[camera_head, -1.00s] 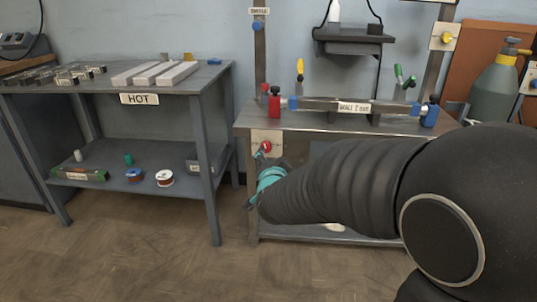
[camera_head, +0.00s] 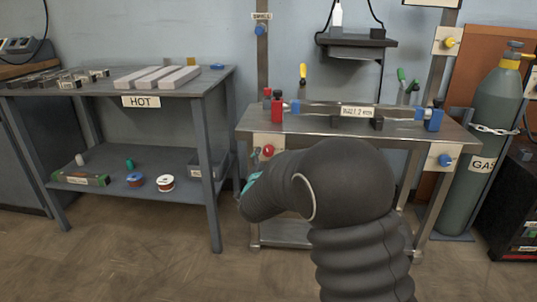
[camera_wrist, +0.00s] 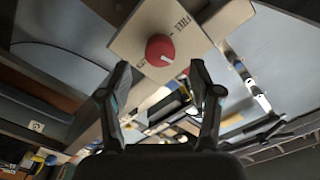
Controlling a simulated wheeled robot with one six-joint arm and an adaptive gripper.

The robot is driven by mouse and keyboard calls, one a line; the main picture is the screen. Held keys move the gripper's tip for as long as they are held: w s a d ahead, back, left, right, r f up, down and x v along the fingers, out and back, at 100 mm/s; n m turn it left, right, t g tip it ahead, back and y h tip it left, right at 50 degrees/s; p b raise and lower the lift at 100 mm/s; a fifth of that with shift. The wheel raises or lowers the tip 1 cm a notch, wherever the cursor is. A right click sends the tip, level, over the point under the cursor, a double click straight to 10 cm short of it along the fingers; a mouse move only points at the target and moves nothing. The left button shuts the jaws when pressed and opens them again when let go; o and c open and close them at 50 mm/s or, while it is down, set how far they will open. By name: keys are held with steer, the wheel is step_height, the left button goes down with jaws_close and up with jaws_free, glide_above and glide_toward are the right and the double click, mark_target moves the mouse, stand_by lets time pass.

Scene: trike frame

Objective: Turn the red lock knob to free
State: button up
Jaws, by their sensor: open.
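The red lock knob (camera_head: 268,150) sits on a pale plate on the front left of the metal workbench. In the wrist view the red knob (camera_wrist: 160,50) shows face-on, with the word FREE on the plate (camera_wrist: 194,17) beside it. A pale mark shows on the knob; its exact setting is hard to read. My gripper (camera_wrist: 160,82) is open, with its two fingers apart below the knob in the wrist view and nothing between them. In the head view my gripper (camera_head: 250,182) is mostly hidden by my arm, just below and left of the knob.
The workbench (camera_head: 300,122) carries a bar held between red and blue blocks. A blue knob (camera_head: 445,160) is on the bench's right leg, near a chained gas cylinder (camera_head: 490,120). Floor in front is clear.

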mark_target(268, 152)
steer(key=shift+w+d, duration=0.1)
steer(key=shift+w, duration=2.4)
steer(key=c, duration=1.1)
